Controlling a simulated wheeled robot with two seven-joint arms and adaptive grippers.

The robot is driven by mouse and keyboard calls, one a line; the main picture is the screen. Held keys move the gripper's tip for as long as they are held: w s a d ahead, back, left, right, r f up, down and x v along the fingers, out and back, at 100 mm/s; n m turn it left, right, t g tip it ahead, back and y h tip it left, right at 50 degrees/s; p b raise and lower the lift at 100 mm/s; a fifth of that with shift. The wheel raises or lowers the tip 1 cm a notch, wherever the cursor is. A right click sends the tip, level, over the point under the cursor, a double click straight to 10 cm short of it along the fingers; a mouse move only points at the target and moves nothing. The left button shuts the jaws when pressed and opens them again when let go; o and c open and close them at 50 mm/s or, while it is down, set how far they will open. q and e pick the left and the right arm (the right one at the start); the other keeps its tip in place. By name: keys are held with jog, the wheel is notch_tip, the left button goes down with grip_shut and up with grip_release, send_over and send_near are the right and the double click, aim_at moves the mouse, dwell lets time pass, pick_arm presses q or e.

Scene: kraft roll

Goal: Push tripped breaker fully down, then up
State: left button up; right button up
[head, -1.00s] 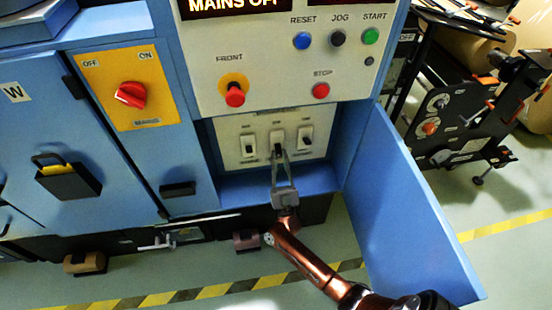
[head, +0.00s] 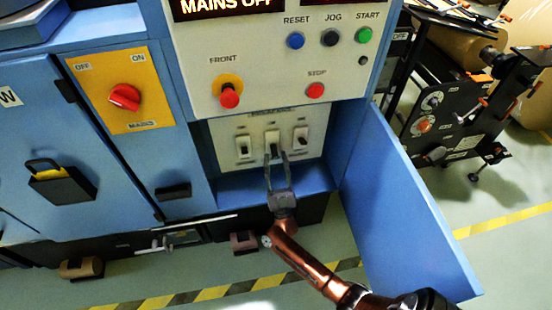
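Three breakers sit in a row on a pale panel in an open recess below the control face. The left breaker (head: 243,145), middle breaker (head: 272,139) and right breaker (head: 301,138) are white with small dark levers. The exact lever heights are too small to tell surely. My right gripper (head: 276,157) comes up from below, with its two fingers apart and empty at the lower part of the middle breaker. Whether a finger touches the breaker I cannot tell. My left gripper is out of view.
The open blue door (head: 405,210) stands right of the recess, near my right arm. A blue ledge (head: 315,180) lies under the breakers. Above are a red front knob (head: 229,98) and stop button (head: 315,91). A red mains switch (head: 124,97) is at left. The display reads MAINS OFF.

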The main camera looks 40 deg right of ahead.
jog(key=v, duration=1.1)
jog(key=shift+f, duration=0.2)
